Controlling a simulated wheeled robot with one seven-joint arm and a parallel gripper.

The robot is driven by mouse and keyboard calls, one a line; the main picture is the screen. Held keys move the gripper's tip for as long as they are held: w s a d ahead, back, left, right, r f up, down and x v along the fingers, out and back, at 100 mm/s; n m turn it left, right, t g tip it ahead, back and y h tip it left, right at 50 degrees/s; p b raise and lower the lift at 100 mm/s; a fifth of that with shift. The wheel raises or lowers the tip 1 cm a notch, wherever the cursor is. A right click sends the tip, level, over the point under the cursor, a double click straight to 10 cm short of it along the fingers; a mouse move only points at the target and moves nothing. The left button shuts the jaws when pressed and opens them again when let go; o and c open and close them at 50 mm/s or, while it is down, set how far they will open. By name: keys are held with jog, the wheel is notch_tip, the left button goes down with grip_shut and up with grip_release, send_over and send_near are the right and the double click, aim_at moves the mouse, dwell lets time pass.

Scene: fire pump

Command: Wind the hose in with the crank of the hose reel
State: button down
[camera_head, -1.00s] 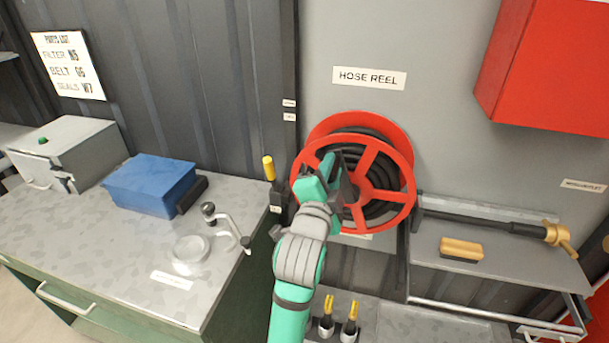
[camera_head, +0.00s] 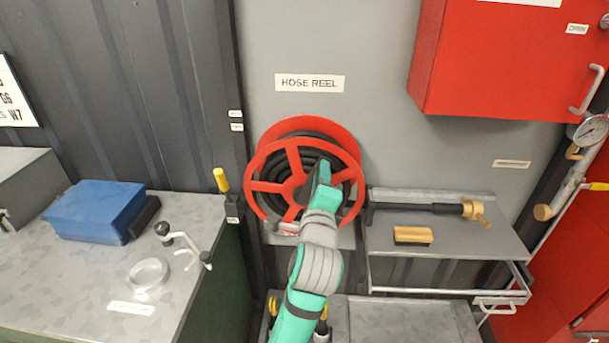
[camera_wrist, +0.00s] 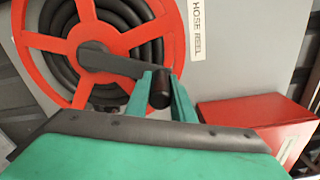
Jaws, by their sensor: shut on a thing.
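The red hose reel (camera_head: 264,187) is mounted on the grey wall below the HOSE REEL sign. Dark hose (camera_wrist: 62,24) lies coiled behind its spokes. In the wrist view, a dark crank arm (camera_wrist: 112,63) runs from the hub of the reel (camera_wrist: 166,32) to a black cylindrical crank handle (camera_wrist: 160,90). My gripper (camera_wrist: 162,85) is shut on this handle, with one green finger on each side. In the head view my gripper (camera_head: 322,172) is in front of the reel, right of its hub, and hides the handle and part of the hose.
A shelf (camera_head: 470,238) at right holds a black nozzle with a brass end (camera_head: 474,209) and a brush (camera_head: 413,235). A red cabinet (camera_head: 495,65) hangs above right. A yellow-handled lever (camera_head: 221,180) stands close left of the reel. The bench at left holds a blue box (camera_head: 95,208).

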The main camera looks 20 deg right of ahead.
jog(key=shift+s+d+m, duration=0.1)
jog(key=shift+d+m, duration=0.1)
jog(key=shift+m, duration=0.1)
jog(key=shift+f, duration=0.1)
jog(key=c, duration=1.5)
grip_release()
jog(key=shift+c, duration=0.2)
